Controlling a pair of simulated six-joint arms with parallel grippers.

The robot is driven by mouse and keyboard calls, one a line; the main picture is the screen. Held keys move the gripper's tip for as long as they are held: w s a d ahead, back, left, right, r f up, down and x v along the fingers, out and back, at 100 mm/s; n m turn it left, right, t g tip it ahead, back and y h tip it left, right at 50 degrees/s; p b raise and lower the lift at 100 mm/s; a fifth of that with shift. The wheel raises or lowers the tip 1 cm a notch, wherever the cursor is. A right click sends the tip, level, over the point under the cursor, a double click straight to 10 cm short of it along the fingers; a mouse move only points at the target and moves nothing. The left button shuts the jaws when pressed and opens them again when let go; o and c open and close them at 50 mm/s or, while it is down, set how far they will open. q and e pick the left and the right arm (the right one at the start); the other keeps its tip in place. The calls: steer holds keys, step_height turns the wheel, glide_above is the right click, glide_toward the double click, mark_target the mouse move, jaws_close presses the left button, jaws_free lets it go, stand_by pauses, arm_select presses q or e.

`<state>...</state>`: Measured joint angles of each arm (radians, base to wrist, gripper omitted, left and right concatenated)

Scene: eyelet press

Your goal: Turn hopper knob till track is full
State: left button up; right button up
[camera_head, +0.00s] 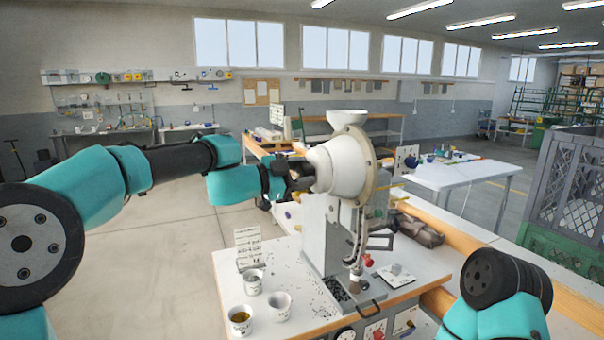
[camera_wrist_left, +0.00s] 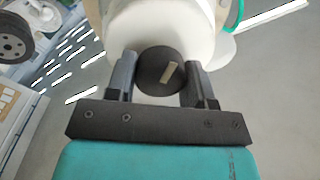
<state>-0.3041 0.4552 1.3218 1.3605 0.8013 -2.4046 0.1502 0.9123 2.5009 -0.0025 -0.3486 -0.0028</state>
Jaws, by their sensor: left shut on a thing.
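The eyelet press stands on the white bench, with a white rounded hopper (camera_head: 338,166) and a funnel on its top. My left gripper (camera_head: 295,182) reaches the hopper's left side. In the left wrist view my left gripper (camera_wrist_left: 162,78) has one finger on each side of the knob and is shut on it. The track (camera_head: 358,235) runs down the front of the press; how full it is cannot be told. My right arm shows at the lower right, its gripper out of view.
White cups (camera_head: 279,306) and a written card (camera_head: 248,248) stand on the bench (camera_head: 228,278) left of the press. Small dark bits lie scattered near the press base. A red knob (camera_head: 369,262) and a small plate (camera_head: 396,276) are to its right. A grey crate (camera_head: 570,190) stands far right.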

arm_select(q)
steer(key=shift+m, duration=0.6)
steer(key=o, duration=0.9)
steer(key=v, duration=1.7)
steer(key=shift+a, duration=0.25)
steer(key=shift+s+f, duration=0.1)
steer(key=shift+f, duration=0.05)
